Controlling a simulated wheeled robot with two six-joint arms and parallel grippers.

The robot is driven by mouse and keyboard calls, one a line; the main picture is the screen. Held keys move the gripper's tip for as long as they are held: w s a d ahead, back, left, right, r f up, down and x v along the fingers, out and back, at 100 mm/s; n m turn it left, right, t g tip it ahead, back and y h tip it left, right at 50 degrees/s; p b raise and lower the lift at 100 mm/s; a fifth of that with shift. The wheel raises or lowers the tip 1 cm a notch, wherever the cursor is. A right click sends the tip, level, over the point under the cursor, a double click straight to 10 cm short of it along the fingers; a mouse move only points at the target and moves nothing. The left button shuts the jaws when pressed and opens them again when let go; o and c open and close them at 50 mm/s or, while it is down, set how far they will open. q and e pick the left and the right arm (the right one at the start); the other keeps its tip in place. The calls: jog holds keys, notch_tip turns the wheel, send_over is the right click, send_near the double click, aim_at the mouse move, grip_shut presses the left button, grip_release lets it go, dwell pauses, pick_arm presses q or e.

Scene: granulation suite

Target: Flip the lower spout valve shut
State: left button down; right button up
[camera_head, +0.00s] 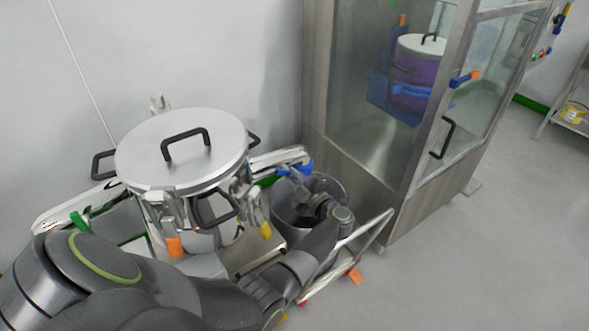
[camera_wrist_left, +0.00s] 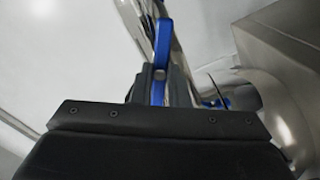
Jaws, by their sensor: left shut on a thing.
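The blue valve lever (camera_wrist_left: 163,40) stands in the middle of the left wrist view, beside a shiny metal pipe. My left gripper (camera_wrist_left: 160,85) is shut on this lever, its dark fingers on both sides of it. In the head view my left gripper (camera_head: 285,177) is at the right of the lidded steel vessel (camera_head: 182,150), with blue (camera_head: 306,166) showing beside it. My arm and gripper hide much of the valve there, so its angle is hard to tell. My right gripper is not in view.
A round grey container (camera_head: 341,186) is under and around my left wrist. A metal frame with orange tips (camera_head: 354,275) is right of it. A glass-fronted steel cabinet (camera_head: 360,178) with a purple vessel (camera_head: 414,75) stands behind.

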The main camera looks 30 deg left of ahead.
pick_arm(q)
jog(key=m+p, duration=0.5)
jog(key=m, duration=0.3)
jog(key=shift+m+p, duration=0.8)
jog(key=shift+m, duration=0.7)
jog(key=c, duration=1.4)
grip_release()
